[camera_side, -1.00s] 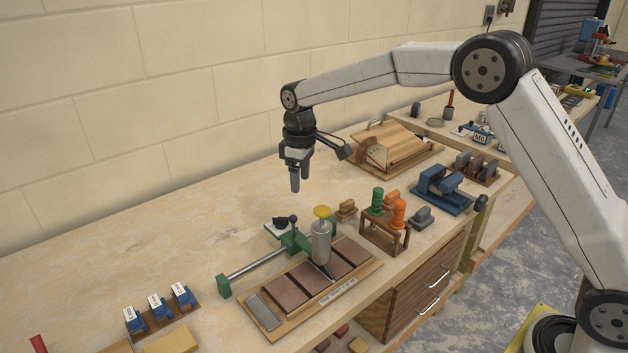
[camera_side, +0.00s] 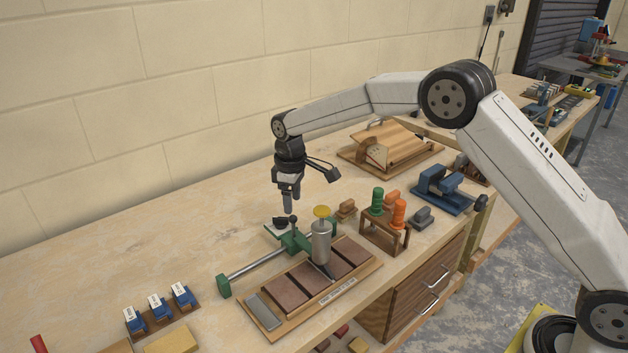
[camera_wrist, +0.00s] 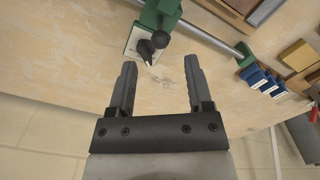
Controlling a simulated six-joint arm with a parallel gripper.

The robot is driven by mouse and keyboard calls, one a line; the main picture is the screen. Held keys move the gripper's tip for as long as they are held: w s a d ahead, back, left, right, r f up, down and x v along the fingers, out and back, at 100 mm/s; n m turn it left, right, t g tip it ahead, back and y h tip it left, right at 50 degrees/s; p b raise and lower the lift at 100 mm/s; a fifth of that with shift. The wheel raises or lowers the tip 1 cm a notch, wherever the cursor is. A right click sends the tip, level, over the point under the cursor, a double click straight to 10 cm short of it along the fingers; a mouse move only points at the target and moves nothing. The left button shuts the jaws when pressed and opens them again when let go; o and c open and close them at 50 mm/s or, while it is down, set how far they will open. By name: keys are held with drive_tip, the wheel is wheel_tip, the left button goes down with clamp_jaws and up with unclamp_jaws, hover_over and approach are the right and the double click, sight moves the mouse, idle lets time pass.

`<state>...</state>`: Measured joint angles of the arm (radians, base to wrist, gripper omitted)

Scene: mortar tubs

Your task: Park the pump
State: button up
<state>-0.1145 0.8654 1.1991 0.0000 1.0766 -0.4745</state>
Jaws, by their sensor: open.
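No thing is labelled as the pump. A silver cylinder with a yellow cap (camera_side: 321,242) stands upright above a tray of brown slabs (camera_side: 285,292). Beside it is a green fixture (camera_side: 297,241) on a metal rail (camera_side: 252,265), with a black ball-topped lever (camera_side: 293,219). At its back a black pointed knob (camera_side: 281,221) sits on a pale plate; the knob also shows in the wrist view (camera_wrist: 146,50). My gripper (camera_side: 288,208) is open and empty, pointing down above and behind that plate. In the wrist view the fingers (camera_wrist: 160,78) are apart, with bare bench between them.
A wooden rack with green and orange handles (camera_side: 384,232) stands right of the cylinder. A blue clamp-like block (camera_side: 441,190) and a wooden board with a dial (camera_side: 390,150) are farther right. Several blue blocks (camera_side: 156,306) stand front left. The bench left of the gripper is clear.

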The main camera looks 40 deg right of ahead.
sight(293, 216)
drive_tip(key=shift+f, duration=3.8)
clamp_jaws()
